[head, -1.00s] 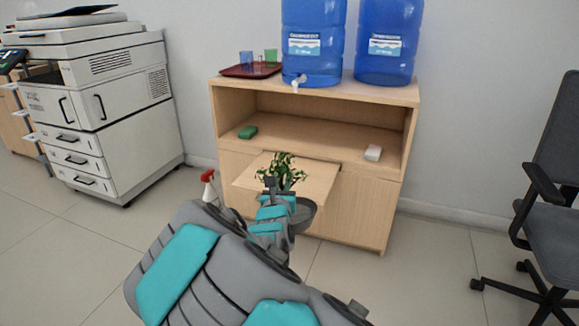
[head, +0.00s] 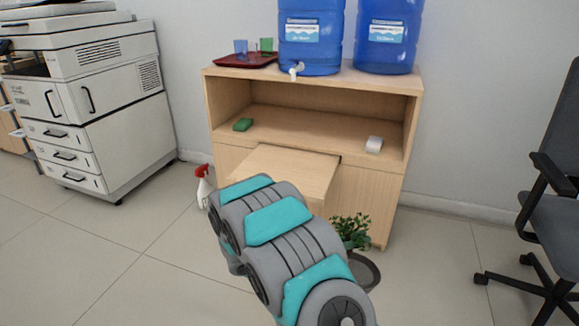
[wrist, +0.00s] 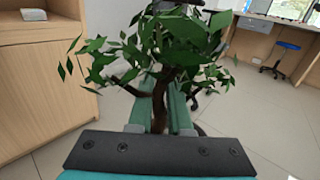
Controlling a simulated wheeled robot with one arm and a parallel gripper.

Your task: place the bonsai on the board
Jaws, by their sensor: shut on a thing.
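The bonsai (head: 350,229), with green leaves and a brown trunk, is in front of the cabinet's lower right side in the head view. The pale wooden board (head: 292,168) sticks out of the cabinet front, and its visible top is bare. The bonsai is right of the board and lower in the picture. In the wrist view, my gripper (wrist: 160,108) is shut on the trunk of the bonsai (wrist: 160,50), a finger on each side. The foliage stands above the fingers. My arm covers part of the board's front edge in the head view.
The cabinet (head: 232,102) holds a green block (head: 243,124) and a white block (head: 374,144) on its shelf. Blue water bottles (head: 311,45) and a red tray (head: 246,61) stand on top. A spray bottle (head: 203,187) stands left; an office chair (head: 555,205) is right.

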